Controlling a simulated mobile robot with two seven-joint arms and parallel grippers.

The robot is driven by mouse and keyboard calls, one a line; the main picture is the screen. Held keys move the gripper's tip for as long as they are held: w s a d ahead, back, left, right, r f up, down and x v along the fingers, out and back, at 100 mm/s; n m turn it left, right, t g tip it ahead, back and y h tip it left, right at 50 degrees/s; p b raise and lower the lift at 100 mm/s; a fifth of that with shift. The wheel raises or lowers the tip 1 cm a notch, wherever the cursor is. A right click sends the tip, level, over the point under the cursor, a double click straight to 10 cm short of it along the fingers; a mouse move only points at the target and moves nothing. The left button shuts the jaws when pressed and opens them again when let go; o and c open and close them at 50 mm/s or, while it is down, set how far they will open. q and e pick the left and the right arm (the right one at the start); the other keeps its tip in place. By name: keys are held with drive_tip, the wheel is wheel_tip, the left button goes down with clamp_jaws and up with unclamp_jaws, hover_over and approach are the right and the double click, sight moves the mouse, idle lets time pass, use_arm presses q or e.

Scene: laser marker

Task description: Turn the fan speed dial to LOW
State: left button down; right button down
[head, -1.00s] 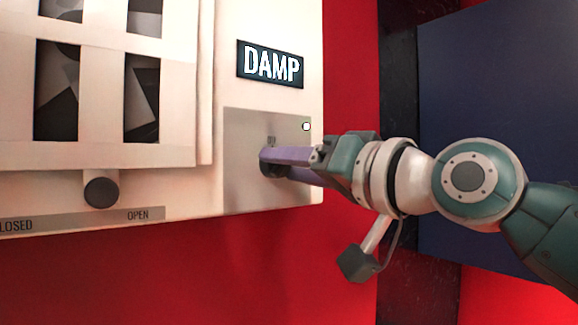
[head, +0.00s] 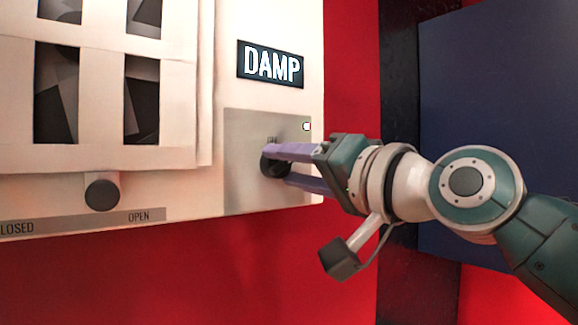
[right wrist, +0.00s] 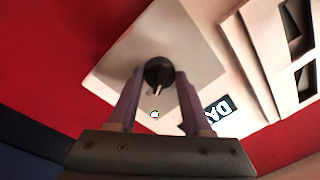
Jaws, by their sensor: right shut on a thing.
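The fan speed dial (head: 268,164) is a dark round knob on a grey plate (head: 245,190) at the lower right of a cream panel. My right gripper (head: 276,166) reaches in from the right, with its purple fingers shut on the dial. In the right wrist view the dial (right wrist: 158,70) sits between the fingertips (right wrist: 160,82); its pale pointer mark faces the small light on the plate. A small label above the dial is partly hidden and too small to read surely; no LOW mark is readable. My left gripper is not in view.
A "DAMP" sign (head: 270,64) is above the plate. To the left are a slatted vent (head: 98,100) and a slider knob (head: 102,194) above a strip marked OPEN at its right. A small light (head: 306,126) is at the plate's upper right. A red wall lies behind.

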drive_tip(key=shift+c, duration=1.7)
unclamp_jaws()
drive_tip(key=shift+s+d+f+b, duration=0.15)
drive_tip(key=shift+s+d+b, duration=0.2)
drive_tip(key=shift+s+b, duration=0.05)
drive_tip(key=b+v, duration=0.5)
drive_tip(key=v, duration=0.4)
